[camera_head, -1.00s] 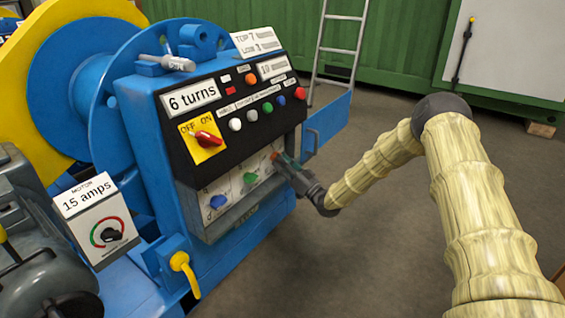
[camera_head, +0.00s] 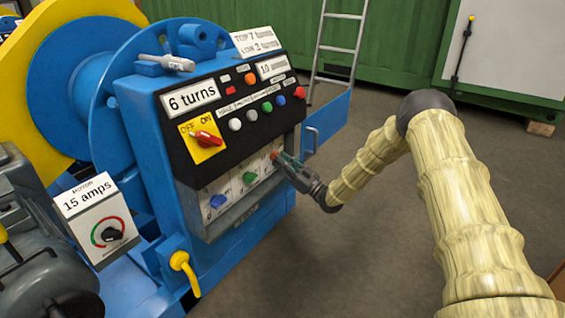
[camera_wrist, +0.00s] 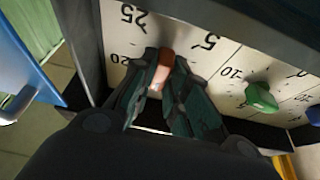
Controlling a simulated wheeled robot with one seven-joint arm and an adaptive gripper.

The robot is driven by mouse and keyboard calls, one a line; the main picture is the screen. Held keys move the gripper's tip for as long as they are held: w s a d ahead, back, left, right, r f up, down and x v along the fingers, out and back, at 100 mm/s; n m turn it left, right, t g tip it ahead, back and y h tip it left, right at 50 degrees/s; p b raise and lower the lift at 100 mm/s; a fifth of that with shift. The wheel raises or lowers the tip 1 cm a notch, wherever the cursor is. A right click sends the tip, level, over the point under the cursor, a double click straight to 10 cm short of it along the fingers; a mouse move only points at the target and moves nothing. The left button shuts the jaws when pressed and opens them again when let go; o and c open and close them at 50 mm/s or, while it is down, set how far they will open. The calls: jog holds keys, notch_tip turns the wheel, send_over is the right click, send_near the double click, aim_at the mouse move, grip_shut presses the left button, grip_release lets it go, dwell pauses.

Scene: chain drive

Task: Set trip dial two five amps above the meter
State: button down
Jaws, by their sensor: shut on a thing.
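The trip dials sit in a white recessed panel (camera_head: 233,193) low on the blue cabinet. My gripper (camera_head: 281,158) is at the rightmost dial in the head view. In the wrist view my gripper (camera_wrist: 160,92) is shut on an orange-red dial knob (camera_wrist: 167,60), with figures 25, 20 and 5 around it. A green knob (camera_head: 250,177) and a blue knob (camera_head: 217,201) stand to its left. The meter (camera_head: 101,222) is a white box marked "MOTOR 15 amps", with a black pointer knob on a red and green arc.
A red OFF/ON switch (camera_head: 207,137) and several coloured buttons sit above the panel. A blue open door (camera_head: 328,124) stands just right of the gripper. A yellow hook-shaped handle (camera_head: 183,263) is at lower left.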

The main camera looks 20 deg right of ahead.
jog(key=c, duration=1.4)
grip_release()
jog(key=shift+d, duration=0.1)
jog(key=v, duration=1.2)
